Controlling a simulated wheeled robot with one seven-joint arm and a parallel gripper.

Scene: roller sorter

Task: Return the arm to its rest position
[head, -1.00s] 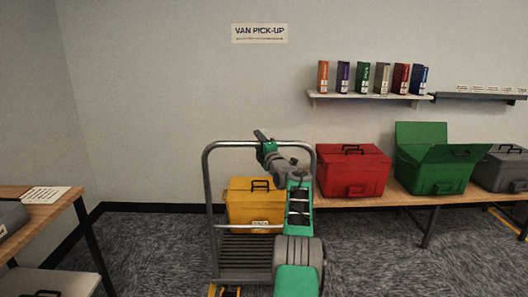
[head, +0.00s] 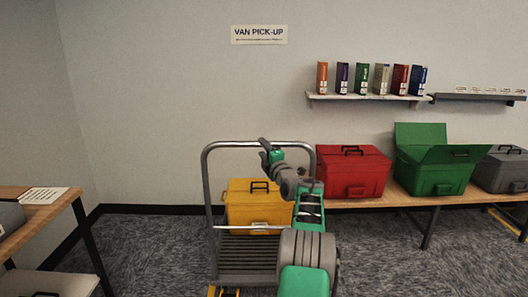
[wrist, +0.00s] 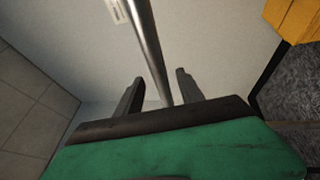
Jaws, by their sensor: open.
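My gripper (wrist: 158,92) is open in the wrist view, its two dark fingers apart with nothing held between them. The metal handle rail (wrist: 147,45) of the trolley shows beyond and between the fingers; I cannot tell the distance. In the head view my gripper (head: 266,146) is small and raised near the top of the trolley handle. My green and grey arm reaches up from the bottom of the picture, in front of the trolley (head: 240,262).
A yellow case (head: 250,208) stands on the trolley and shows in the wrist view (wrist: 297,20). A red case (head: 352,172), an open green case (head: 432,172) and a grey case (head: 503,172) stand on the right bench. A table (head: 50,212) is at left.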

